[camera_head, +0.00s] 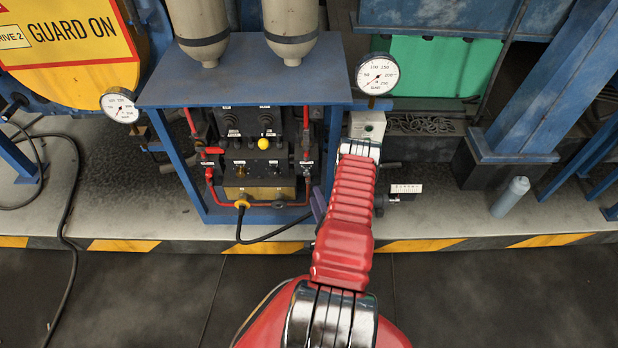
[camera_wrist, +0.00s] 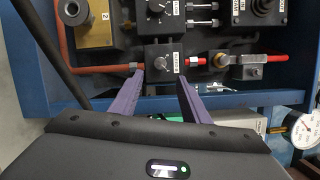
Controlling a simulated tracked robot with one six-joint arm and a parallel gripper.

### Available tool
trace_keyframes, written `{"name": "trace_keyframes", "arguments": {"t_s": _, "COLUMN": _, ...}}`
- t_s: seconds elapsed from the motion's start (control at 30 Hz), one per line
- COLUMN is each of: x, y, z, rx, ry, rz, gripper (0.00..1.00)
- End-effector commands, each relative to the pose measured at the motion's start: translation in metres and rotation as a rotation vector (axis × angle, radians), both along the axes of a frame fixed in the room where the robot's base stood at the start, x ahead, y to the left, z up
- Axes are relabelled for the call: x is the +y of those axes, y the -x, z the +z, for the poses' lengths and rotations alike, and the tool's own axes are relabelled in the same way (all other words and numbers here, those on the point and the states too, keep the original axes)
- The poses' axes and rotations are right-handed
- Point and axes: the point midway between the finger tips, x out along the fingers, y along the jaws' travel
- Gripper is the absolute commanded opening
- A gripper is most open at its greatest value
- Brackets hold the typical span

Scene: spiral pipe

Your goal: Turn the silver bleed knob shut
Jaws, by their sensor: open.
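The silver bleed knob (camera_wrist: 158,61) sits on a small black block in the wrist view, beside a white label on the red pipe run. My gripper (camera_wrist: 161,80) is open, its two purple fingers pointing at the block. The fingertips lie just below the knob in the picture, one toward each side of it, with nothing between them. Whether they touch the block, I cannot tell. In the head view the knob is very small at the right of the blue-framed panel, and a little purple of my gripper (camera_head: 318,204) shows beside my red arm.
A white gauge (camera_head: 377,75) stands at the panel's right. The blue frame (camera_head: 240,70) surrounds the panel.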

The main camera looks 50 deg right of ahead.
Motion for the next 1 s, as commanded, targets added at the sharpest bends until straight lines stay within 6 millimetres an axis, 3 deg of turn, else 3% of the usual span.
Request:
{"name": "trace_keyframes", "arguments": {"t_s": 0.6, "x": -0.055, "y": -0.074, "z": 0.001, "rx": 0.001, "ry": 0.001, "rz": 0.000, "gripper": 0.42}}
{"name": "trace_keyframes", "arguments": {"t_s": 1.0, "x": -0.063, "y": -0.084, "z": 0.001, "rx": 0.002, "ry": 0.000, "rz": -0.001, "gripper": 0.42}}
